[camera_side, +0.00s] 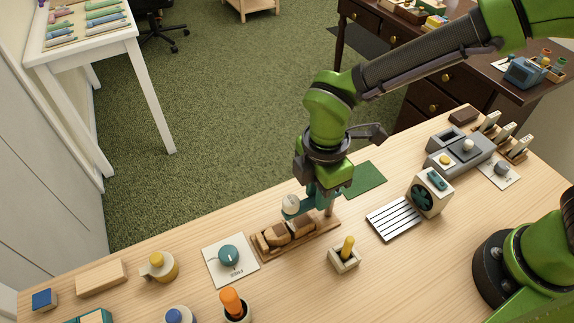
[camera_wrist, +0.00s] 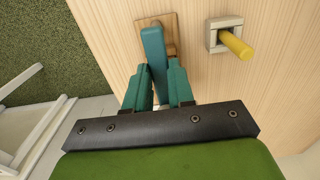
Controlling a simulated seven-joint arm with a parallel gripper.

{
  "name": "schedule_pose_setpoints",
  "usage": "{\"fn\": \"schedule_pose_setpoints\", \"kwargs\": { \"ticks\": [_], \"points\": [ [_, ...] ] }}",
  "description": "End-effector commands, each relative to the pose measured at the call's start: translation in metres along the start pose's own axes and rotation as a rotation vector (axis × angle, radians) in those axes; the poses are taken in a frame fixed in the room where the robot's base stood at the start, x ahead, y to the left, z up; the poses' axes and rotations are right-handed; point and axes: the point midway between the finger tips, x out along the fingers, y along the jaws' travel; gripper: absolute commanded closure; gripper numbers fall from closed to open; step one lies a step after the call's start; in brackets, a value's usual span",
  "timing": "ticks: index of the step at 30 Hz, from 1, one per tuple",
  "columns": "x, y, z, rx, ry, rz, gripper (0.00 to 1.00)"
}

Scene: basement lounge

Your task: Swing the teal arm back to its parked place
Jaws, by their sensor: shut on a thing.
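The teal arm (camera_wrist: 153,52) runs between my gripper's two teal fingers in the wrist view. My gripper (camera_wrist: 158,68) is shut on it. In the side view my gripper (camera_side: 317,190) points down over the back end of a wooden board (camera_side: 322,229), close to an upright post (camera_side: 329,207). The teal arm there is mostly hidden by the fingers and merges with their colour. A white rounded knob (camera_side: 291,205) shows just left of the fingers, above brown loaf-like pieces (camera_side: 290,233) on the board.
A yellow-handled lever block (camera_side: 344,256) stands right of the board, and a teal dial plate (camera_side: 231,259) lies left. A slatted plate (camera_side: 394,218), a cream box with a fan (camera_side: 430,193) and a green mat (camera_side: 364,180) are further right. The table's back edge is close behind.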

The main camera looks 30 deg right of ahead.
Motion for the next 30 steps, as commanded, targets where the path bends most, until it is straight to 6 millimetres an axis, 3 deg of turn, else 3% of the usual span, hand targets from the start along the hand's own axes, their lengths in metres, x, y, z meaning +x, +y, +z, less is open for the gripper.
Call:
{"fn": "schedule_pose_setpoints", "kwargs": {
  "ticks": [11, 30],
  "points": [
    [-0.001, 0.004, 0.0, 0.114, 0.001, 0.0, 1.0],
    [-0.001, 0.02, 0.007, 0.691, 0.001, -0.001, 1.0]
  ]
}}
